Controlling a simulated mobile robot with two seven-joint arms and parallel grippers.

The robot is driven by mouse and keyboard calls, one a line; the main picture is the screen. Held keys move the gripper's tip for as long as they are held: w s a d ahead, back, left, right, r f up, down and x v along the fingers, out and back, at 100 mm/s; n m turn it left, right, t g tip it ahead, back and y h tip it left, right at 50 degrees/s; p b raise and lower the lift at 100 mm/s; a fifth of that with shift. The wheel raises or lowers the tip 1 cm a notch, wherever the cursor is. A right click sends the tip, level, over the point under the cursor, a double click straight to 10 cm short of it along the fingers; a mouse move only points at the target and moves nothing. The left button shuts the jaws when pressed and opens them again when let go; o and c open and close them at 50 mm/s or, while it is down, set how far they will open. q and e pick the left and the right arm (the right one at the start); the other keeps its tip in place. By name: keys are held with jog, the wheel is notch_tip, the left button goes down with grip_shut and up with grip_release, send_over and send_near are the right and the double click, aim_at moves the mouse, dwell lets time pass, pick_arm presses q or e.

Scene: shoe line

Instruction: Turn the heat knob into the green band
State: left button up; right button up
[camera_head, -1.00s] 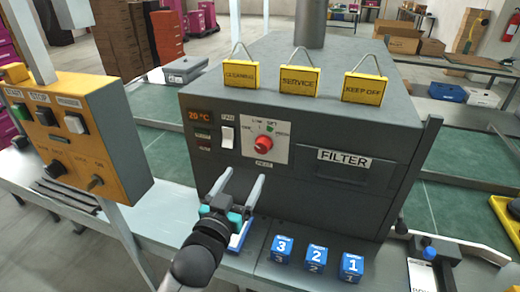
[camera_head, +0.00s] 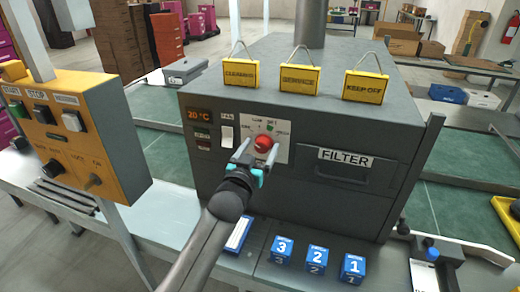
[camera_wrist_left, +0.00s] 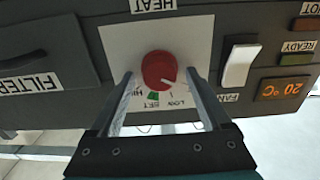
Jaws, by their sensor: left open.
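The red heat knob (camera_head: 264,143) sits on a white dial plate (camera_head: 283,153) on the front of the dark grey oven. In the left wrist view the knob (camera_wrist_left: 159,70) shows a pale pointer line toward its lower right, and the small green band (camera_wrist_left: 153,98) lies just below it on the dial. The pointer is apart from the green band. My left gripper (camera_head: 257,150) is open in front of the dial. In the left wrist view its fingers (camera_wrist_left: 161,80) stand either side of the knob, with gaps; I cannot tell how far they reach along it. My right gripper is not in view.
A white fan switch (camera_head: 227,137) and a 20 °C display (camera_head: 199,116) sit left of the dial. The filter drawer (camera_head: 343,168) is to its right. Blue numbered cubes (camera_head: 316,260) stand on the shelf below. A yellow control box (camera_head: 75,135) stands at left.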

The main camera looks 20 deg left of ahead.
pick_arm(q)
grip_shut()
dwell(0.8)
